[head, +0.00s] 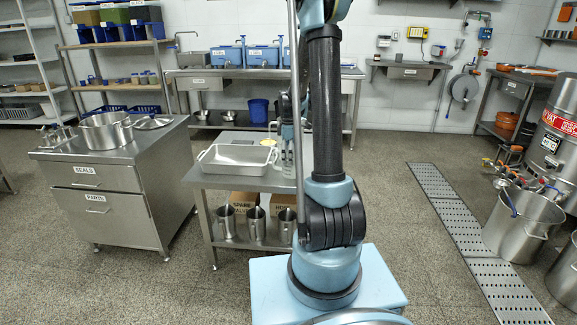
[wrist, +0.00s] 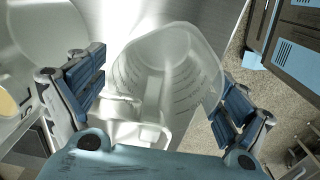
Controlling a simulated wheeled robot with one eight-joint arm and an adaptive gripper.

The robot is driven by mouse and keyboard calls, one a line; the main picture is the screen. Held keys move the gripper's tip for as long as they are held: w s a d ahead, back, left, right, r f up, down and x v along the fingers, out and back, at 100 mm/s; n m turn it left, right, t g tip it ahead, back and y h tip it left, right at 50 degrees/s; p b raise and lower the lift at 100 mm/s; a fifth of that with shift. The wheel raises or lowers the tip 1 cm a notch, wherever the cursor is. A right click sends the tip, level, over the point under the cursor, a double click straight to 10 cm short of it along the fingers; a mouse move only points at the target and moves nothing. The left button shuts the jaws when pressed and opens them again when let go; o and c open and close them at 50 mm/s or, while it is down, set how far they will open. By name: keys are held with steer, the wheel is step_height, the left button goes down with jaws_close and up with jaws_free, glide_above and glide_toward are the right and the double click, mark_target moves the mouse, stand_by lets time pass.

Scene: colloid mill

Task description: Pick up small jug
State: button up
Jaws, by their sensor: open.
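A clear, translucent jug (wrist: 168,75) with printed measuring marks lies between the two fingers of my gripper (wrist: 160,92) in the wrist view. The gripper is open, one blue-padded finger on each side of the jug, with gaps visible on both sides. In the head view the jug (head: 288,160) shows at the right end of the steel table (head: 235,181), partly hidden by my arm. My gripper (head: 286,135) is above it there, also mostly hidden. Another translucent vessel (wrist: 35,35) is cut off at the left edge of the wrist view.
A steel tray (head: 236,158) stands on the table left of the jug. Several metal jugs (head: 256,222) and cardboard boxes (head: 246,199) are on the shelf below. A steel cabinet (head: 115,178) with a pot stands at left.

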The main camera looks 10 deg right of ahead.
steer(key=shift+f, duration=0.75)
steer(key=c, duration=1.2)
steer(key=shift+r, duration=0.1)
